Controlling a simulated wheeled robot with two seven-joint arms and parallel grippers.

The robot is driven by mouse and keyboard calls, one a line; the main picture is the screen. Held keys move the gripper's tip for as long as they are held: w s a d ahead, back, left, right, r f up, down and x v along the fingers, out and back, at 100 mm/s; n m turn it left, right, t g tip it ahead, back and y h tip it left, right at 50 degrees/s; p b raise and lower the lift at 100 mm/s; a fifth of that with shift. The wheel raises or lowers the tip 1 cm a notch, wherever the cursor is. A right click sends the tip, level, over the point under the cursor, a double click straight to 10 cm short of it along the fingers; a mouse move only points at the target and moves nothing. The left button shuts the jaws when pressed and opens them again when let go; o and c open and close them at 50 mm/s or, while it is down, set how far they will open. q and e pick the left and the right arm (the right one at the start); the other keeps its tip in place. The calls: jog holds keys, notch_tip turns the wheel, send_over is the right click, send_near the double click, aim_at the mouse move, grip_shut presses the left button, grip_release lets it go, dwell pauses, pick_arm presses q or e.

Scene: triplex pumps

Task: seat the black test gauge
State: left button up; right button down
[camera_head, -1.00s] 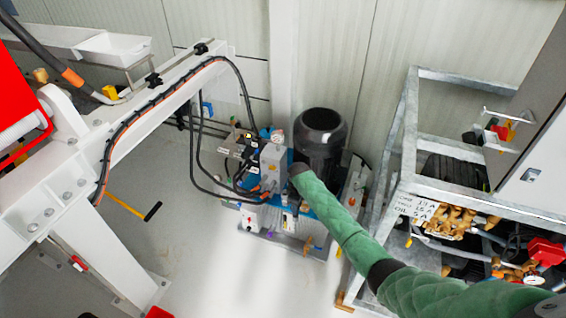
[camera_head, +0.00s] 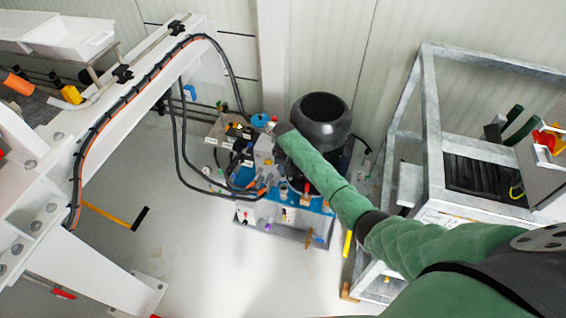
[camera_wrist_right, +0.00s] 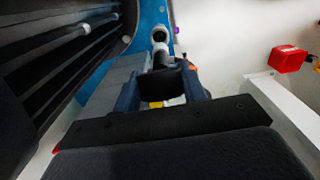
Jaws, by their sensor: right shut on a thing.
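My right gripper (camera_wrist_right: 160,84) shows in the wrist view with its two dark blue-grey fingers closed around a black piece (camera_wrist_right: 157,76). This piece looks like the black test gauge, but no dial face shows. A white round fitting (camera_wrist_right: 160,36) lies just beyond the fingertips; I cannot tell whether the piece touches it. In the head view my green-sleeved right arm reaches to the hydraulic power unit (camera_head: 270,180) and ends beside its grey block. The fingers and the held piece are hidden there. My left gripper is in neither view.
A black motor (camera_head: 320,122) stands right behind my forearm. Black hoses (camera_head: 178,140) loop at the unit's left. A white steel frame (camera_head: 115,95) crosses the left side, and a galvanized rack (camera_head: 432,120) stands at the right. The floor (camera_head: 215,265) in front of the unit is clear.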

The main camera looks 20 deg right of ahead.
jog(key=shift+w, duration=0.1)
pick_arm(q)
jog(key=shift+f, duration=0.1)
pick_arm(e)
jog(key=shift+r, duration=0.1)
jog(key=shift+d, duration=0.1)
pick_arm(q)
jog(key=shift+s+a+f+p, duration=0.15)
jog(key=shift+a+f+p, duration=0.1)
jog(key=shift+p, duration=0.05)
pick_arm(e)
jog(key=shift+d, duration=0.1)
